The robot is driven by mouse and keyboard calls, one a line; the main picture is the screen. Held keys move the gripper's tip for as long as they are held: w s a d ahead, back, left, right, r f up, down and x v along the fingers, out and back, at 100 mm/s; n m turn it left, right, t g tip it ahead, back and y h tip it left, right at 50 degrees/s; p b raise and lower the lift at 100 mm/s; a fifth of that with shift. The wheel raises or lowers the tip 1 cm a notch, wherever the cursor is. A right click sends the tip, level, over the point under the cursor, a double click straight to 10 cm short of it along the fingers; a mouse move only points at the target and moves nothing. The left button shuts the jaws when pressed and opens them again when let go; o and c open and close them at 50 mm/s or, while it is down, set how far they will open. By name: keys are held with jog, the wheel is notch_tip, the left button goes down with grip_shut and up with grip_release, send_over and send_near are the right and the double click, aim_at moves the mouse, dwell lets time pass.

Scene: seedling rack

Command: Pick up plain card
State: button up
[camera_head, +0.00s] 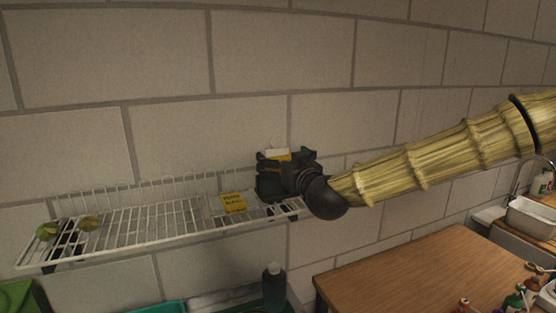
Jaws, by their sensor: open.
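My gripper (268,177) is at the right end of a white wire rack (150,232) on the wall, reaching in from the right. It is dark and its jaws are open. A small pale piece (278,152) with a yellow part below it shows just above and behind the gripper; I cannot tell if it is the plain card or if the jaws touch it. A yellow card (233,203) with dark lettering leans on the rack just left of my gripper. The gripper hides what lies behind it.
Two green-yellow roundish things (48,230) sit at the rack's left end. The rack's middle is clear. Below stand a dark bottle (273,286) and a wooden table (430,272). A sink (533,217) is at the far right.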

aim_at(277, 156)
jog(key=x, duration=0.2)
jog(key=p+x, duration=0.1)
jog(key=x, duration=0.1)
jog(key=shift+d+f, duration=0.2)
jog(key=shift+f, duration=0.2)
jog(key=shift+r+p, duration=0.2)
jog(key=shift+p, duration=0.15)
jog(key=shift+w+a+f, duration=0.2)
jog(key=shift+s+d+r, duration=0.1)
jog(key=c, duration=0.7)
